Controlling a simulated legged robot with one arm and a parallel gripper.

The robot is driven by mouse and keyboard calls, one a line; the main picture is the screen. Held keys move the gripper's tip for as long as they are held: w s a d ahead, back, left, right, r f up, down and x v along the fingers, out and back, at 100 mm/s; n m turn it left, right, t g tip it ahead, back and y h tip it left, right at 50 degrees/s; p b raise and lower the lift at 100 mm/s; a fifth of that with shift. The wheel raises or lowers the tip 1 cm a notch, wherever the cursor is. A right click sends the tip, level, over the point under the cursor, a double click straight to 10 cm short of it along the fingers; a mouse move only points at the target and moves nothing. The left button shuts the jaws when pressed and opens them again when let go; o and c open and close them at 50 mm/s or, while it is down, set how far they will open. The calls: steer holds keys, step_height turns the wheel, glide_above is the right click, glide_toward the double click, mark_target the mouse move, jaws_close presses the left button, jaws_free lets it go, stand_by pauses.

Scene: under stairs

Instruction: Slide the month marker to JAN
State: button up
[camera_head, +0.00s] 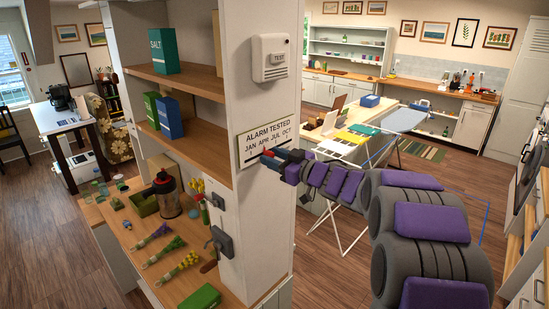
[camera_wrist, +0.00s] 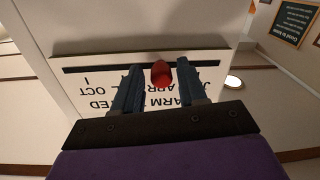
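The white sign (camera_head: 262,128) on the shelf's end panel reads ALARM TESTED, with JAN, APR, JUL, OCT in a row. The sign also shows upside down in the wrist view (camera_wrist: 225,62), with a dark slot (camera_wrist: 95,69) along it. The red marker (camera_wrist: 161,74) sits near the middle of the slot, between my fingers; JAN lies toward picture right there. My gripper (camera_wrist: 160,72) is at the sign, its two fingers on either side of the marker with narrow gaps showing. In the head view my gripper (camera_head: 273,157) covers the sign's lower right part.
A white TEST alarm box (camera_head: 271,57) is mounted above the sign. Shelves with boxes (camera_head: 164,50) and a wooden counter with jars and flowers are at left. A folding rack (camera_head: 345,190) stands behind my arm.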

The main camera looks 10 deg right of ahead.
mark_target(251, 158)
jaws_close()
stand_by(0.4)
steer(key=s+a, duration=0.1)
steer(key=a, duration=0.1)
steer(key=s+a, duration=0.2)
steer(key=shift+a+r, duration=0.15)
steer(key=shift+a, duration=0.05)
steer(key=shift+d, duration=0.1)
